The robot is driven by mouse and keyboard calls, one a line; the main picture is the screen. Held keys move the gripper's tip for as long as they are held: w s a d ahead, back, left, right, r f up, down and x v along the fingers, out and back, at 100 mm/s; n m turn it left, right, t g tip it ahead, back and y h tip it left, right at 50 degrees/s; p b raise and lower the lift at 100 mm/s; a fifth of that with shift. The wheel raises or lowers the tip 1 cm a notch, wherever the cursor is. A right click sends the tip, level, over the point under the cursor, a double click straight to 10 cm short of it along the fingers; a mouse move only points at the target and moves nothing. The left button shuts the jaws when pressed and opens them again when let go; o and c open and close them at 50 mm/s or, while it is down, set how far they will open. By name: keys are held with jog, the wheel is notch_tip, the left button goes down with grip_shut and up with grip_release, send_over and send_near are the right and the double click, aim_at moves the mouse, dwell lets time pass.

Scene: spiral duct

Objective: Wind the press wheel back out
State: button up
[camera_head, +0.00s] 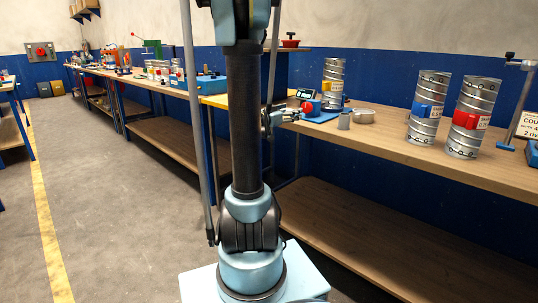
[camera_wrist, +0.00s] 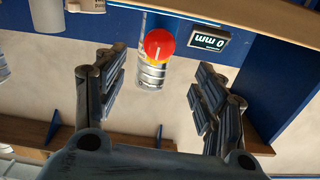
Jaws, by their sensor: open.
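The press wheel (camera_head: 308,106) is a small red round knob on a blue press on the right-hand bench. In the wrist view the red wheel (camera_wrist: 159,44) has a pale mark on its face and lies ahead of the jaws, roughly midway between them. My gripper (camera_wrist: 158,70) is open, with a finger on either side and clear of the wheel. A silver ribbed duct piece shows just below the wheel in this view. A small display (camera_wrist: 209,37) beside it appears upside down and seems to read 0 mm. In the head view my arm hides part of this area.
Several spiral ducts stand on the wooden bench (camera_head: 390,139): one (camera_head: 333,80) behind the press, one with a blue clamp (camera_head: 428,105), one with a red clamp (camera_head: 472,115). The floor to the left is clear.

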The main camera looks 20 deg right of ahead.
jog(key=s+a+f+n+g+y, duration=0.3)
jog(key=s+a+f+n+y, duration=0.2)
jog(key=s+a+f, duration=0.6)
jog(key=shift+s+a+y, duration=1.2)
jog(key=shift+a, duration=0.75)
jog(key=shift+n, duration=0.3)
